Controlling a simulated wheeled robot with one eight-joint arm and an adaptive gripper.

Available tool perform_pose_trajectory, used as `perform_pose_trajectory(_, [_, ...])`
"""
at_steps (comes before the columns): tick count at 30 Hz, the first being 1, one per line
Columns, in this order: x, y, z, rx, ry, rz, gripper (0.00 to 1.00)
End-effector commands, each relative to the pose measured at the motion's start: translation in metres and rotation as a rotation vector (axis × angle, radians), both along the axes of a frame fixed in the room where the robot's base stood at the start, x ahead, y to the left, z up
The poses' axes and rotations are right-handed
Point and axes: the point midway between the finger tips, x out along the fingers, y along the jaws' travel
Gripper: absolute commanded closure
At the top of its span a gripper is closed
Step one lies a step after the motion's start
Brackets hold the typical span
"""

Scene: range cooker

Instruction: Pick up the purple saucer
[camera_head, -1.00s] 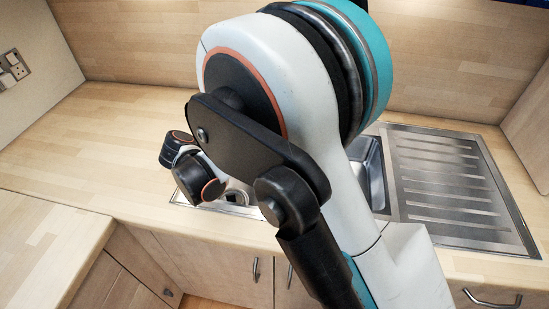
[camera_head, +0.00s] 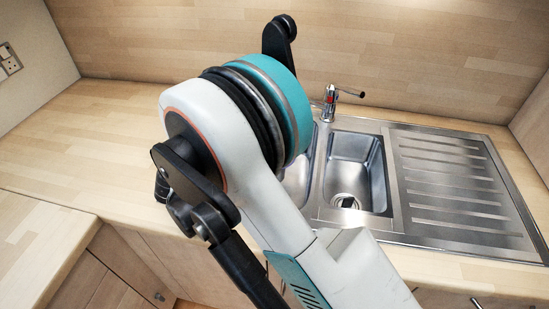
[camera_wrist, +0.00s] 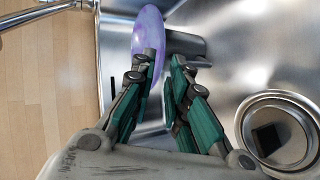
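The purple saucer (camera_wrist: 148,30) shows at the top of the wrist view as a narrow, glossy oval, tilted steeply edge-on to the camera. It is at the steel sink, near the bowl's wall; I cannot tell exactly what it rests on. My gripper (camera_wrist: 165,57) has its two green-padded fingers apart, with a gap between the tips. The left finger overlaps the saucer's lower end in the picture; I cannot tell whether they touch. Nothing is visibly held. In the head view my arm hides the gripper and the saucer.
A steel sink (camera_head: 355,160) with a ribbed drainboard (camera_head: 455,185) is set in the wooden worktop (camera_head: 95,150). A tap (camera_head: 329,105) stands behind it and shows in the wrist view (camera_wrist: 35,13). A round drain (camera_wrist: 280,130) lies right of the gripper. The left worktop is clear.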

Motion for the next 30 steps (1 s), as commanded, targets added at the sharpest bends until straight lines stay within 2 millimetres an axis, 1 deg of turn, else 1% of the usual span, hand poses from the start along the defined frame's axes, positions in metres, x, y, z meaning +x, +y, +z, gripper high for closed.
perform_pose_trajectory(4, [0.008, -0.003, -0.006, 0.000, 0.000, 0.000, 0.85])
perform_pose_trajectory(7, [0.018, -0.007, -0.014, 0.000, 0.000, -0.001, 0.85])
perform_pose_trajectory(10, [0.030, -0.014, -0.022, 0.000, 0.000, -0.001, 0.85])
perform_pose_trajectory(14, [0.039, -0.023, -0.026, 0.000, 0.000, -0.001, 0.85])
perform_pose_trajectory(20, [0.040, -0.024, -0.025, 0.000, 0.000, 0.001, 0.85])
perform_pose_trajectory(21, [0.040, -0.024, -0.025, 0.000, 0.000, 0.001, 0.87])
perform_pose_trajectory(23, [0.040, -0.024, -0.025, 0.000, 0.000, 0.001, 1.00])
perform_pose_trajectory(30, [0.040, -0.024, -0.025, 0.000, 0.000, 0.001, 1.00])
